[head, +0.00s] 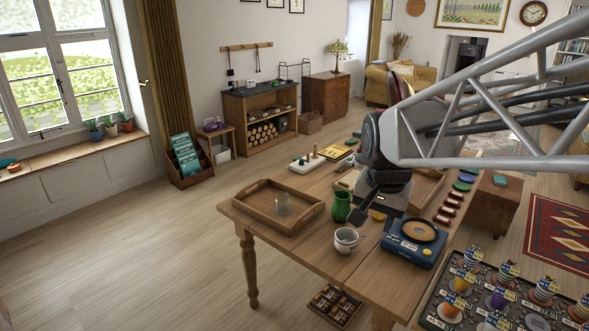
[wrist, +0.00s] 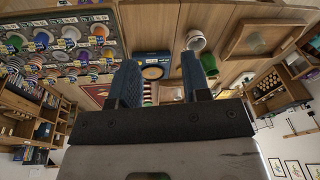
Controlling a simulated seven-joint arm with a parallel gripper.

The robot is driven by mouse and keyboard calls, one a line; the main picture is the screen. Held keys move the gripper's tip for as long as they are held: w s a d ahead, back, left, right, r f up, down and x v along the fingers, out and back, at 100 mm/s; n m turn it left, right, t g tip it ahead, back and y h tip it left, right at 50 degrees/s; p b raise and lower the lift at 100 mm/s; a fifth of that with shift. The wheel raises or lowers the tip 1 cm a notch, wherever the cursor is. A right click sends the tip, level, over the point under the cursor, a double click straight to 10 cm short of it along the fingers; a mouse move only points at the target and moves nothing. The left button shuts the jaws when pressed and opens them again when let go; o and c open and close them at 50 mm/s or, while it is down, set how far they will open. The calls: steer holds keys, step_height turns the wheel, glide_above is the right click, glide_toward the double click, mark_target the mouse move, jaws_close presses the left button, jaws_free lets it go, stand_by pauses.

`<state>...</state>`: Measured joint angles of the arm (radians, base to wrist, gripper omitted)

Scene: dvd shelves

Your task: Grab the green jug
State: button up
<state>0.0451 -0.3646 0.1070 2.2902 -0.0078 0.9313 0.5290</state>
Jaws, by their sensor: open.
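The green jug (head: 342,206) stands upright on the wooden table (head: 300,253) in the head view, between the wooden tray and my gripper. My gripper (head: 360,214) hangs just to the right of the jug, its dark fingers pointing down and left; whether they touch it I cannot tell. In the wrist view my gripper (wrist: 158,72) is open, with a wide gap between the blue-grey fingers and nothing held.
A wooden tray (head: 251,207) with a glass jar stands left of the jug. A white cup (head: 346,240) stands in front of it. A blue turntable device (head: 413,241) is close on the right.

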steer(key=w+d+f+m, duration=0.25)
steer(key=w+m, duration=0.25)
steer(key=w, duration=1)
steer(key=m+g, duration=0.2)
steer(key=m, duration=1.3)
glide_above(346, 210)
steer(key=s+d, duration=0.3)
steer(key=d, duration=0.2)
steer(key=f, duration=2.4)
steer(key=shift+w+a, duration=0.25)
steer(key=shift+w+d+f+m, duration=0.1)
steer(key=shift+w+f+m, duration=0.15)
steer(key=shift+m, duration=0.15)
steer(key=shift+f, duration=1.3)
